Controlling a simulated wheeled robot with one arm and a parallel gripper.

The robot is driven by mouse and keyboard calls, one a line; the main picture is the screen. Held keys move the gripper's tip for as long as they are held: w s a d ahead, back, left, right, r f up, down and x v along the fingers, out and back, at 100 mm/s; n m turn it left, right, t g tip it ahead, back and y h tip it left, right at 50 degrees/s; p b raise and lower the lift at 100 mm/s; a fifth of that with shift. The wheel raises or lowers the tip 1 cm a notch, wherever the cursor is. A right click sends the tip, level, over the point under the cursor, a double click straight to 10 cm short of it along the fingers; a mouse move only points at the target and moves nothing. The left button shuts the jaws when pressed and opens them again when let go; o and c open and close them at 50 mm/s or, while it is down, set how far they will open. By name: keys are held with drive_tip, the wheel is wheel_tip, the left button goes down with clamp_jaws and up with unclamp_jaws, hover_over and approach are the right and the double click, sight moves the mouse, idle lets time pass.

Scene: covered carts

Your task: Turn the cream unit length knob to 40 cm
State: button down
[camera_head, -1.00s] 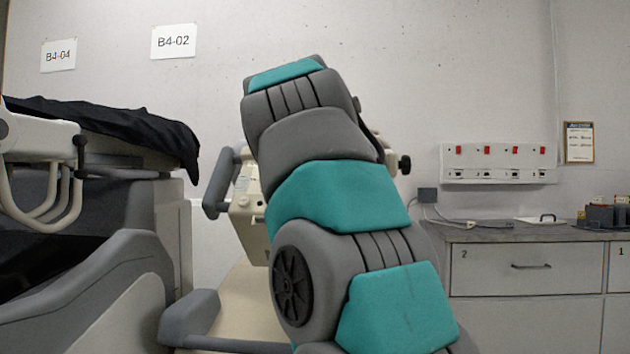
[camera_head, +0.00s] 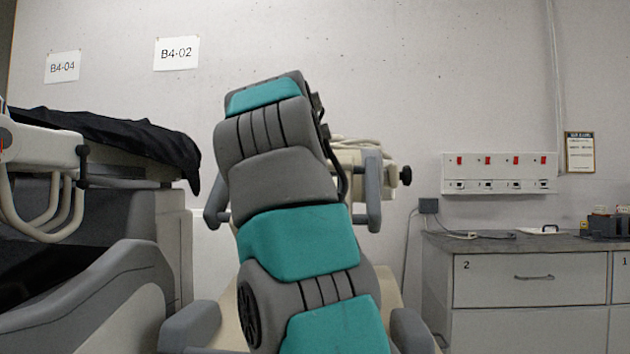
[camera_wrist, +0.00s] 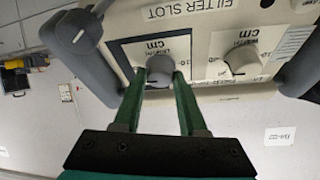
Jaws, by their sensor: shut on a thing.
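The cream unit (camera_head: 349,158) stands behind my arm in the head view, its front panel mostly hidden. In the wrist view its panel (camera_wrist: 205,42) shows two knobs. The length knob (camera_wrist: 158,65), under a "LENGTH cm" label, sits between the green fingertips of my gripper (camera_wrist: 160,77). My gripper is shut on this knob, one finger on each side. The knob's pointer and most of its scale are hidden or too small to read. The width knob (camera_wrist: 242,60) is just to the right, clear of the fingers.
Grey handles flank the unit, with the right one (camera_head: 373,190) visible in the head view. A cart under a black cover (camera_head: 110,135) stands at the left. A counter with drawers (camera_head: 530,280) stands at the right. Wall sockets (camera_head: 498,173) are above it.

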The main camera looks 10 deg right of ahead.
idle(0.4)
drive_tip(key=shift+c, duration=2.3)
unclamp_jaws()
drive_tip(key=v, duration=0.7)
drive_tip(key=shift+s+a, duration=0.15)
drive_tip(key=shift+s, duration=0.15)
drive_tip(key=shift+r, duration=0.15)
